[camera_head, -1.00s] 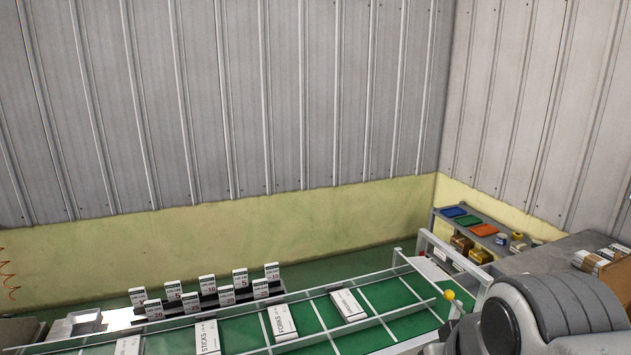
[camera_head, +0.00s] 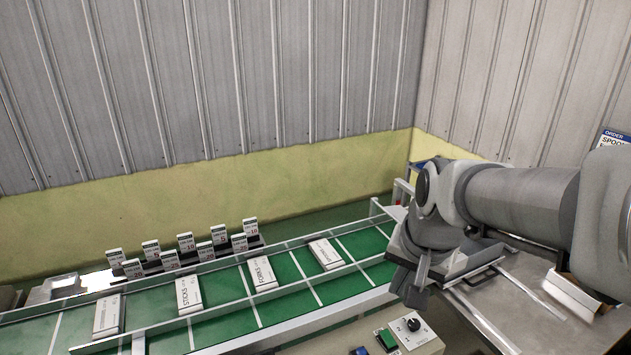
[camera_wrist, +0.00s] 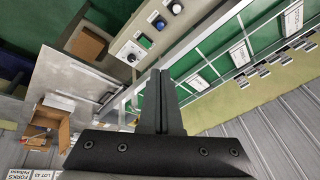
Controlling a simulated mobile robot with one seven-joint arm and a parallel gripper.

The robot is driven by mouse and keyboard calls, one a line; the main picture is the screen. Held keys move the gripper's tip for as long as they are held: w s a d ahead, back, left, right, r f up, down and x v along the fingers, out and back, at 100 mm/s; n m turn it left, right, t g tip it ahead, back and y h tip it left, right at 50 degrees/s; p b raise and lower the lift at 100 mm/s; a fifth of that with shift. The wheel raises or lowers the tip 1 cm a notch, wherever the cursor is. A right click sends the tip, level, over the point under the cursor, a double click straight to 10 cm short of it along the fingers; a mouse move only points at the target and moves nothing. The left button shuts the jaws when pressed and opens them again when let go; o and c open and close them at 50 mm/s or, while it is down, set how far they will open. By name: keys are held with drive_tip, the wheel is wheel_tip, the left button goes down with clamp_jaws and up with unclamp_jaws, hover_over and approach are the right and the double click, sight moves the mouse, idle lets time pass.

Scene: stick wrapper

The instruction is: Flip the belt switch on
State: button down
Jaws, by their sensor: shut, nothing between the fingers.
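A pale control panel (camera_head: 425,340) stands at the bottom of the head view, in front of the belt. It carries a black knob (camera_head: 413,325), a green switch (camera_head: 387,339) and a blue control (camera_head: 360,350) cut by the frame edge. The wrist view shows the green switch (camera_wrist: 145,41), the blue control (camera_wrist: 158,23), the black knob (camera_wrist: 131,57) and one more knob (camera_wrist: 176,8). I cannot read any labels on them. My gripper (camera_head: 415,297) is above and behind the panel, apart from it. In the wrist view its fingers (camera_wrist: 157,73) are shut and empty.
The green conveyor belt (camera_head: 220,325), with pale rails, carries several white packs (camera_head: 325,254). Several small upright cards (camera_head: 186,243) stand behind it. A grey table (camera_head: 530,320) lies under my arm at the right. An open cardboard box (camera_wrist: 48,125) shows in the wrist view.

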drive_tip(key=w+d+f+m+g+b, duration=0.1)
drive_tip(key=w+d+f+m, duration=0.25)
drive_tip(key=w+f, duration=0.3)
drive_tip(key=m+b, duration=0.1)
drive_tip(key=m, duration=0.4)
hover_over(385, 334)
drive_tip(key=s+d, duration=0.2)
drive_tip(key=s, duration=0.1)
wheel_tip(385, 334, down, 9)
drive_tip(key=shift+s+a+r+g+y, duration=0.2)
drive_tip(key=shift+a+g+y, duration=0.1)
drive_tip(key=shift+g, duration=0.1)
drive_tip(key=shift+n, duration=0.25)
drive_tip(key=x, duration=1.4)
drive_tip(key=shift+w, duration=0.1)
drive_tip(key=shift+p, duration=0.3)
